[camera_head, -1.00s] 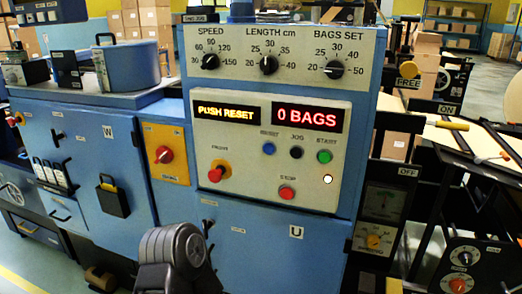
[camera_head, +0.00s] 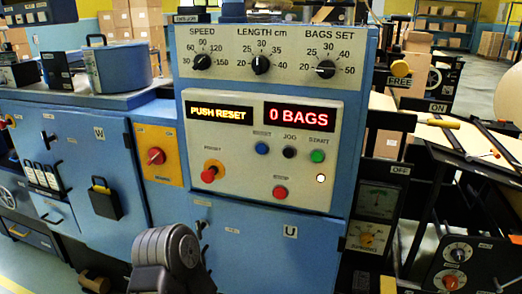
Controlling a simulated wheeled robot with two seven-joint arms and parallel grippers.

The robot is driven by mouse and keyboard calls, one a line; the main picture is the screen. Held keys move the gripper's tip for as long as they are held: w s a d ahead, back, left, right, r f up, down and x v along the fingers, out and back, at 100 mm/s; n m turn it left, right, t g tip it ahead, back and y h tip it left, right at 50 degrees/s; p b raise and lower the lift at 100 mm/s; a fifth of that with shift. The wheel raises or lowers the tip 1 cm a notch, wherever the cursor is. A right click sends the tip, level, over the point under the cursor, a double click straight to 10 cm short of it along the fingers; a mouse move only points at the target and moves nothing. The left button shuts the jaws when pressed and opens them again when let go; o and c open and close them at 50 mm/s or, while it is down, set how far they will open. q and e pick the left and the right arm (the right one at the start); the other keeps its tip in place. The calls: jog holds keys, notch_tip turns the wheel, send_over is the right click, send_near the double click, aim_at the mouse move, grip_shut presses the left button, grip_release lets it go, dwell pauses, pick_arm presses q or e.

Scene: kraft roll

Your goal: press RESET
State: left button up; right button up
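The blue RESET button (camera_head: 262,148) sits on the pale control panel (camera_head: 240,185), left of the black JOG button (camera_head: 289,152) and the green START button (camera_head: 317,156). The left display (camera_head: 218,112) reads PUSH RESET and the right display (camera_head: 299,115) reads 0 BAGS. A dark grey ribbed part of my arm (camera_head: 167,250) rises at the bottom, below the panel and apart from the buttons. No gripper fingers show in the view.
A red mushroom button (camera_head: 209,174) on a yellow ring and a red stop button (camera_head: 280,192) sit lower on the panel. Three knobs stand above, including the BAGS SET knob (camera_head: 326,69). A red switch on a yellow plate (camera_head: 156,156) is at the left.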

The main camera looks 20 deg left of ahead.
pick_arm(q)
grip_shut()
dwell(1.1)
